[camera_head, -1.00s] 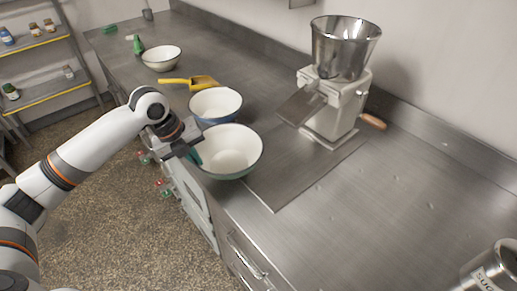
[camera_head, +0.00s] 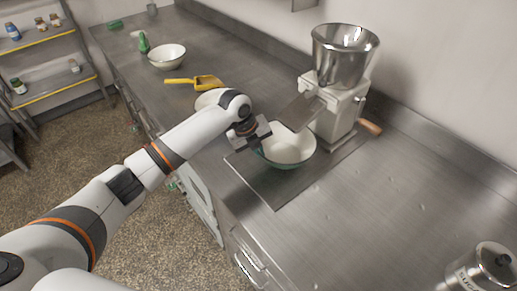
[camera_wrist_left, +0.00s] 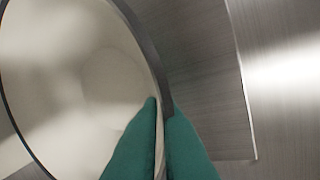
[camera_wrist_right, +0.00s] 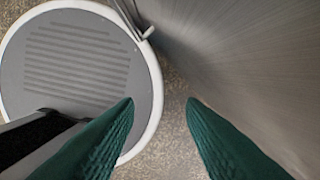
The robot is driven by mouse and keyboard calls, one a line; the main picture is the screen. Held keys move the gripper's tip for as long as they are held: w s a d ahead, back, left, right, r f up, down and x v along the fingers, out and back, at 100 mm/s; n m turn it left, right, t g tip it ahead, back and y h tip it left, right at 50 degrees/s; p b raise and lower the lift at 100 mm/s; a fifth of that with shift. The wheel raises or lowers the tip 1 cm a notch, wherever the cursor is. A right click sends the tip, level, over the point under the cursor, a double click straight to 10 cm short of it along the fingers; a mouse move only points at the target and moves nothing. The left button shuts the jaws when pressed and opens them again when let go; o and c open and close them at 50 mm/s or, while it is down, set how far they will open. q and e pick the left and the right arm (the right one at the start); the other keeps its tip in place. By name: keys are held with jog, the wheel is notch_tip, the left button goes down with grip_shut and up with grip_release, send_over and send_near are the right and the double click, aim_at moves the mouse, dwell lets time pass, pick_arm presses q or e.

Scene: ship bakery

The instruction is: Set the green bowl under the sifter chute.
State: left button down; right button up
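The green bowl (camera_head: 289,163), white inside with a green outside, is over the flat metal plate (camera_head: 277,195) in front of the sifter (camera_head: 334,110). The sloping sifter chute (camera_head: 299,112) ends at the bowl's far rim in the head view. My left gripper (camera_head: 260,148) is shut on the bowl's near-left rim; the left wrist view shows both green fingers (camera_wrist_left: 161,110) pinching the rim. I cannot tell whether the bowl rests on the plate or hangs just above it. My right gripper (camera_wrist_right: 160,101) is open and empty, low beside the counter, and outside the head view.
A second bowl (camera_head: 209,99) is mostly hidden behind my left arm. A yellow scoop (camera_head: 207,82), a white bowl (camera_head: 167,56) and a green bottle (camera_head: 144,43) stand farther back. A sugar tin (camera_head: 481,270) is at front right.

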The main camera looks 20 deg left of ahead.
pick_arm(q)
jog(key=shift+f, duration=0.5)
jog(key=shift+f, duration=0.15)
jog(key=c, duration=1.6)
grip_release()
